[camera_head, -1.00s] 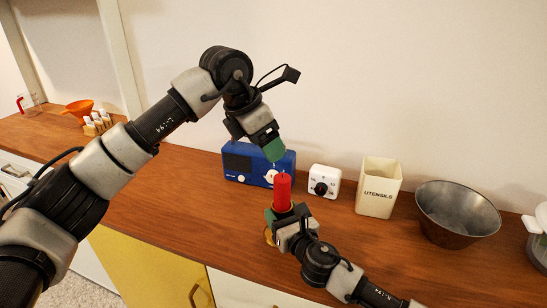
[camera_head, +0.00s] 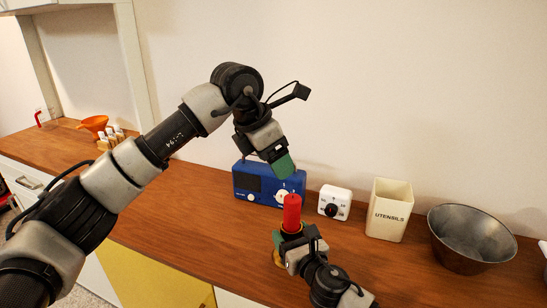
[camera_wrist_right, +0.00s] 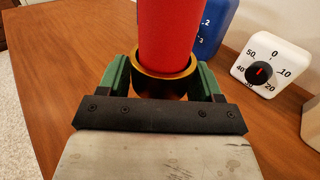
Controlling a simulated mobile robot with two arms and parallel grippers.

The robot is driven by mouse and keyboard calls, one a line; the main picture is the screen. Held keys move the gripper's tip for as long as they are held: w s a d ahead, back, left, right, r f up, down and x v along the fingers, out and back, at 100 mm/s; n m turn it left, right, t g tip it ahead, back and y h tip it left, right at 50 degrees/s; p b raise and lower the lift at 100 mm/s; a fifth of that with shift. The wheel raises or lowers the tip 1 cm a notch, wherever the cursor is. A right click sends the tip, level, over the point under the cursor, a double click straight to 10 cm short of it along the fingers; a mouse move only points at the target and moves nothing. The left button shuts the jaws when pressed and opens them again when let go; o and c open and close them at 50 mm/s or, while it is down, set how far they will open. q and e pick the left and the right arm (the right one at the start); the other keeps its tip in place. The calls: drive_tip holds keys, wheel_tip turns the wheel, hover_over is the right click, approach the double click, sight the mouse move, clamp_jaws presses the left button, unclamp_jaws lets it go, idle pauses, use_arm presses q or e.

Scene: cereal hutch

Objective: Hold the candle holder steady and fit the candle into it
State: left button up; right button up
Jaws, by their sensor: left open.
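The red candle (camera_head: 292,212) stands upright in the candle holder (camera_head: 278,258), which has a black and gold rim and a gold base. In the right wrist view the candle (camera_wrist_right: 170,38) rises from inside the holder's ring (camera_wrist_right: 163,82); its lower end is hidden. My right gripper (camera_head: 291,240) has its green fingers on both sides of the holder, below the rim, and is shut on it. My left gripper (camera_head: 284,166) is open and empty, just above the candle's top and slightly left of it, apart from it.
Behind the candle stand a blue radio (camera_head: 262,183) and a white timer (camera_head: 334,202). A cream utensils box (camera_head: 389,210) and a metal bowl (camera_head: 470,238) are to the right. An orange funnel (camera_head: 94,123) and small jars (camera_head: 108,138) are far left. The wooden counter (camera_head: 200,205) is clear left of the holder.

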drive_tip(key=o, duration=0.3)
drive_tip(key=shift+o, duration=0.2)
